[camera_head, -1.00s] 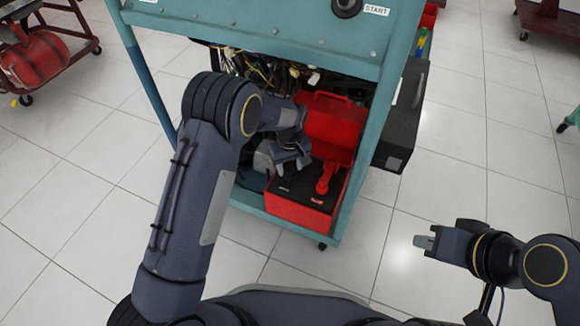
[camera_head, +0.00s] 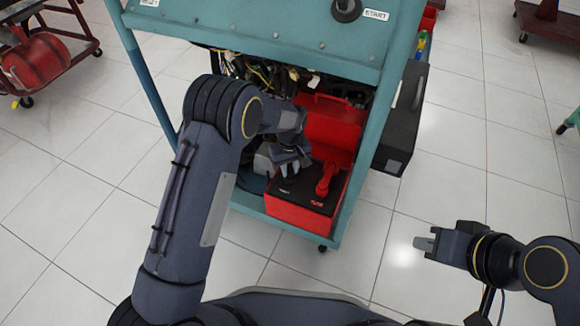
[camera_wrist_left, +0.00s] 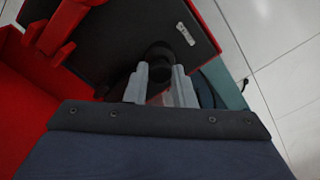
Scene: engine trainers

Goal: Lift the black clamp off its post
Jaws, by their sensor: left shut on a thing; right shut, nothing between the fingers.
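The battery (camera_head: 308,203) has a black top and red sides and sits on the shelf inside the teal stand. A red clamp (camera_head: 327,178) stands on its right side; it also shows in the left wrist view (camera_wrist_left: 50,38). My left gripper (camera_head: 288,172) is over the left side of the battery top, shut on the black clamp (camera_wrist_left: 158,52). My right gripper (camera_head: 424,243) is shut and empty, out over the floor.
The teal stand (camera_head: 358,190) frames the battery, with a panel above and wiring (camera_head: 262,72) behind. A raised red lid (camera_head: 330,125) stands behind the battery. A black case (camera_head: 403,118) hangs on the stand's right side.

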